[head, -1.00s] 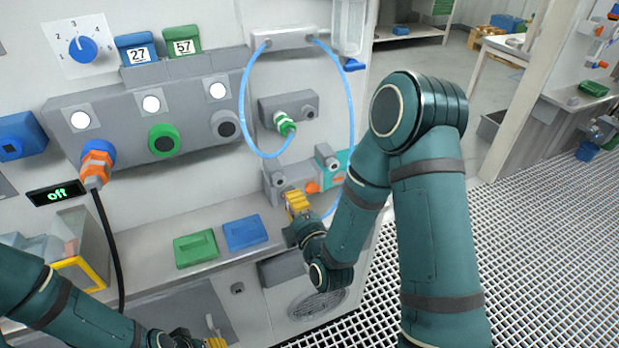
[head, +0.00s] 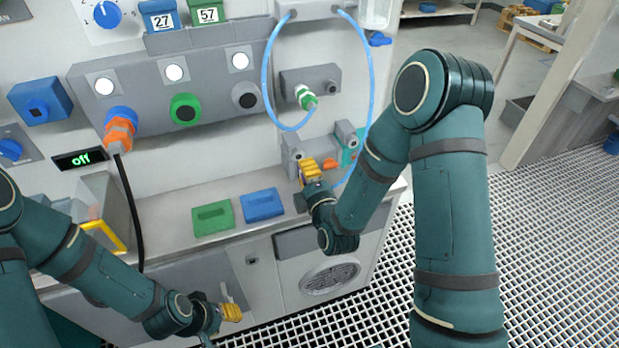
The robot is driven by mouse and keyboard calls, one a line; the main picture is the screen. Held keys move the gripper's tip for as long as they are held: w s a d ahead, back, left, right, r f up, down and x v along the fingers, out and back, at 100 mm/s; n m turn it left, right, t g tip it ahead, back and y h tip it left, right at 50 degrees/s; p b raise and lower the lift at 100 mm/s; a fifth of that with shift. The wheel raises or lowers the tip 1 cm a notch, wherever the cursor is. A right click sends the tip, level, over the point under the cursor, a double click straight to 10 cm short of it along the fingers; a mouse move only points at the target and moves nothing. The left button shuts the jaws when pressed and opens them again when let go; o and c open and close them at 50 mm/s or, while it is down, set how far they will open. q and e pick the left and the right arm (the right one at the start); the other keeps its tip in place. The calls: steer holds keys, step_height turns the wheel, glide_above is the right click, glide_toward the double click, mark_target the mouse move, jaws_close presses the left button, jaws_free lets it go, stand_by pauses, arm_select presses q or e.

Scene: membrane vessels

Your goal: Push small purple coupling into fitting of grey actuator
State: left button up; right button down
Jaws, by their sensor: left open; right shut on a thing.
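The grey fixture (head: 290,145), probably the actuator, sits low on the panel above the bench, with an orange part (head: 331,163) and a teal plate (head: 353,151) to its right. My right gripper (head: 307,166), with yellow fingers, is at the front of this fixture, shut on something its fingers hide. I cannot make out the small purple coupling or the fitting's opening; the gripper may be covering them. My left gripper (head: 234,308) is open and empty, low in front of the cabinet, well below and left of the fixture.
A blue hose (head: 268,85) loops down the panel close to the fixture. A green tray (head: 213,218) and a blue tray (head: 262,204) lie on the bench left of my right gripper. A black cable (head: 131,215) hangs from an orange plug (head: 119,132).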

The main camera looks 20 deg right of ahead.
steer(key=shift+w, duration=1.25)
steer(key=shift+w+a, duration=0.1)
steer(key=shift+w, duration=0.45)
stand_by(1.4)
steer(key=c, duration=0.8)
jaws_free()
steer(key=shift+s, duration=0.1)
steer(key=s, duration=0.7)
steer(key=shift+s, duration=0.15)
